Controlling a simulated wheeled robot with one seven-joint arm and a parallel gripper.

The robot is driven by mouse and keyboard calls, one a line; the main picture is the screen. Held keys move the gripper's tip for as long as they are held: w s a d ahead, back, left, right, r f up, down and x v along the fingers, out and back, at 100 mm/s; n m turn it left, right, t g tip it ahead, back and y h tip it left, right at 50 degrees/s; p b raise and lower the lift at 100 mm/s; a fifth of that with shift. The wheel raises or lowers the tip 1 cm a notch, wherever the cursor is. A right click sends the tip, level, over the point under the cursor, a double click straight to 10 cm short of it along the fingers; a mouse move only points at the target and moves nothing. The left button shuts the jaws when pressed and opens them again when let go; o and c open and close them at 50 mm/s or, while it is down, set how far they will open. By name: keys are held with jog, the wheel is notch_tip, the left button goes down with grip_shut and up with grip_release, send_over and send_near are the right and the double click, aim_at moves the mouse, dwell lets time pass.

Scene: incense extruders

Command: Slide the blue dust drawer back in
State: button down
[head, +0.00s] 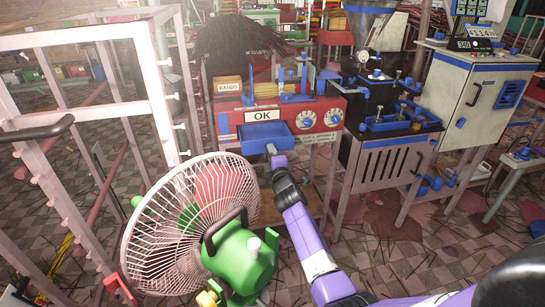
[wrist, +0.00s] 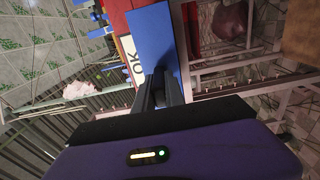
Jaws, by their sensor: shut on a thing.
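The blue dust drawer (head: 266,137) sticks out from the front of a red machine (head: 232,121), under a white "OK" sign (head: 264,115). My gripper (head: 272,151) is at the drawer's front, at the end of my purple arm. In the wrist view, the drawer (wrist: 152,36) shows as a blue face straight ahead. The fingers of my gripper (wrist: 160,84) are close together and reach up to its lower edge, shut on the drawer. The exact grip point is partly hidden by the fingers.
A green fan with a pinkish wire cage (head: 192,222) stands close to the left of my arm. A white frame (head: 95,45) is at the left. A dark bench with blue parts (head: 390,125) and a pale cabinet (head: 478,93) stand at the right.

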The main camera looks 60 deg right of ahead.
aim_at(268, 142)
jog(key=shift+b+x, duration=1.45)
jog(key=shift+x, duration=1.8)
jog(key=shift+r, duration=0.15)
